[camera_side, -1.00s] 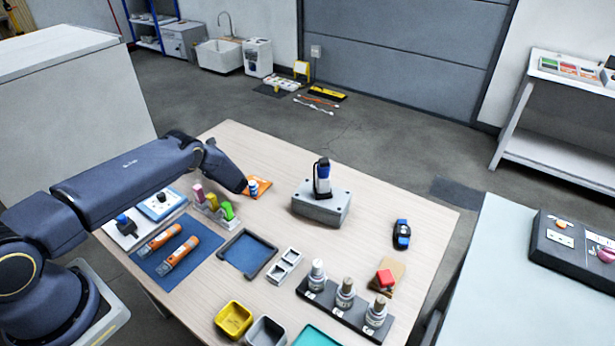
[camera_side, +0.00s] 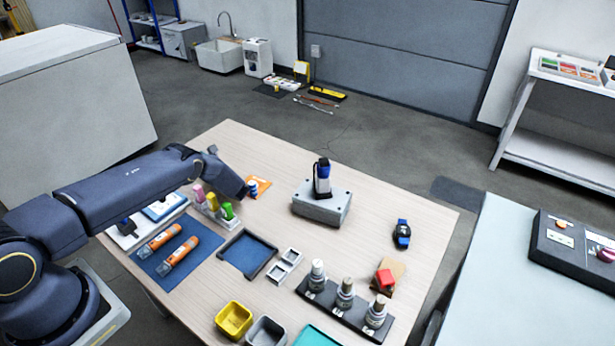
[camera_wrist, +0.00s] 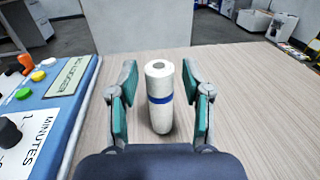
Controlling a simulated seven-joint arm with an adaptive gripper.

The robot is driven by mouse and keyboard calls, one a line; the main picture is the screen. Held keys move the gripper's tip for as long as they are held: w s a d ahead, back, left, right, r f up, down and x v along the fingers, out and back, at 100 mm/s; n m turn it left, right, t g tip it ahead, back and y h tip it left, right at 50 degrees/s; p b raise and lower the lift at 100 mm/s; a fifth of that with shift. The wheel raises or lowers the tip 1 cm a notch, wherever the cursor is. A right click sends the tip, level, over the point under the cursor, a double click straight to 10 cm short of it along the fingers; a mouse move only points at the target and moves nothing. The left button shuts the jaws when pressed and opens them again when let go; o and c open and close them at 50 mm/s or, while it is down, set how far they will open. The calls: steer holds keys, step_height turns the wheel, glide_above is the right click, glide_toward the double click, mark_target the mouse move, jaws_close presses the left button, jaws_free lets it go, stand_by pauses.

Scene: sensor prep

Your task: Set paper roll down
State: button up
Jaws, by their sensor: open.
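The paper roll (camera_wrist: 160,98) is a white cylinder with a blue band and a dark core hole at its top. In the wrist view it stands upright on the wooden table. My gripper (camera_wrist: 158,75) is open, with one teal-padded finger on each side of the roll. A gap shows between each finger and the roll.
A blue timer panel (camera_wrist: 58,108) with buttons and a black knob lies close left of my gripper in the wrist view. In the side view, colored clips (camera_side: 212,203), a blue tray (camera_side: 247,252) and a grey box (camera_side: 322,203) stand on the table. Bare table lies around the box.

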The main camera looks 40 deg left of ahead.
steer(key=shift+d+r, duration=0.15)
steer(key=shift+d, duration=0.05)
steer(key=d, duration=0.3)
steer(key=s+d, duration=0.1)
steer(key=d, duration=0.7)
steer(key=shift+s, duration=0.2)
steer(key=shift+d+r, duration=0.15)
steer(key=s+d+r+n+g+h, duration=0.1)
steer(key=s+d+r+n+h, duration=0.2)
steer(key=r, duration=0.5)
steer(key=s+r+n+g+h, duration=0.2)
steer(key=r+n, duration=0.3)
steer(key=r, duration=0.3)
steer(key=s+d+r+n+g+h, duration=0.1)
steer(key=s+d+r+n+h, duration=0.2)
steer(key=r, duration=0.5)
steer(key=s+d+r+n+t+h, duration=0.3)
steer(key=s+d, duration=0.4)
steer(key=s, duration=0.3)
steer(key=s+d+r+n+t+h, duration=0.4)
steer(key=s+d+r+n+h, duration=0.1)
steer(key=s, duration=0.6)
steer(key=d+r+h, duration=0.1)
steer(key=d+r, duration=0.1)
steer(key=d, duration=0.1)
steer(key=shift+s+d+r+n+h, duration=0.15)
steer(key=shift+s+r+n+h, duration=0.15)
steer(key=shift+r+h, duration=0.1)
